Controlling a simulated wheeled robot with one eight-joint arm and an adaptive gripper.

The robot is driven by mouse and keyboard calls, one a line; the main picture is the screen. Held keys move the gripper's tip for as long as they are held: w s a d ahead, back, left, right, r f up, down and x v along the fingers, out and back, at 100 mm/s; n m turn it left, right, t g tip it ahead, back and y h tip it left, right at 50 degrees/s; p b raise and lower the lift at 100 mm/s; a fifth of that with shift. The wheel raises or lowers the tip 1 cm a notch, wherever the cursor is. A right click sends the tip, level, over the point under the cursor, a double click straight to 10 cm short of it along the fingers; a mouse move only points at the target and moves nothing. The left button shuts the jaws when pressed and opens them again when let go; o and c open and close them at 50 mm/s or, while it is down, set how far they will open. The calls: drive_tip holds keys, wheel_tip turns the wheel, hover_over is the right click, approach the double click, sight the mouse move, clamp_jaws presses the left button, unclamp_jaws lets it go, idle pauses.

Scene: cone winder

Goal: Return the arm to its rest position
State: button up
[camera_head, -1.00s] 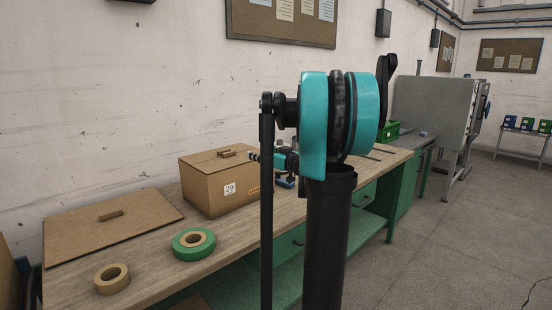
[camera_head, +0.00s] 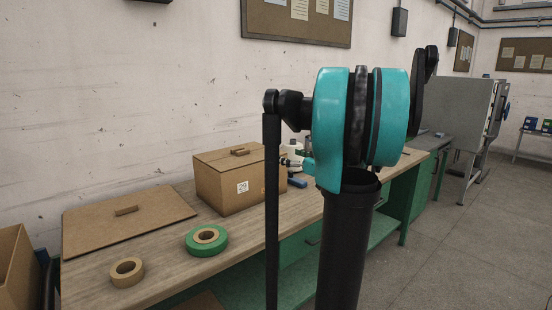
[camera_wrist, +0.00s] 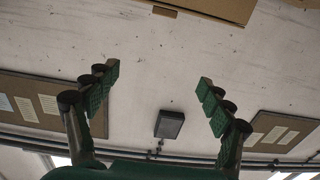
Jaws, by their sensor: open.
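My gripper (camera_wrist: 158,100) shows in the wrist view, with its two dark green fingers spread wide and nothing between them. Behind the fingers the wrist view shows the pale wall, upside down. In the head view my teal and black arm stands in the middle, in front of the workbench (camera_head: 165,280).
A closed cardboard box (camera_head: 222,187) stands on the bench, with a flat cardboard lid (camera_head: 125,217) to its left. A green tape roll (camera_head: 206,240) and a tan tape roll (camera_head: 127,272) lie in front. A grey machine (camera_head: 465,105) stands at the back right. The floor at right is clear.

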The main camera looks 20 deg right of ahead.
drive_tip(key=s+a+f+m+g, duration=0.1)
drive_tip(key=s+a+f+g, duration=0.3)
drive_tip(key=s+a+f, duration=0.35)
drive_tip(key=s+a+f+g, duration=0.45)
drive_tip(key=a+f, duration=0.35)
drive_tip(key=f, duration=0.2)
drive_tip(key=s+d+f+m+g+h, duration=0.3)
drive_tip(key=s+f+h, duration=0.4)
drive_tip(key=s+f, duration=0.6)
drive_tip(key=s+m, duration=0.1)
drive_tip(key=s, duration=0.3)
drive_tip(key=shift+s+d+f+g+h, duration=0.15)
drive_tip(key=shift+s+f+g+h, duration=0.15)
drive_tip(key=shift+s+f+g, duration=0.1)
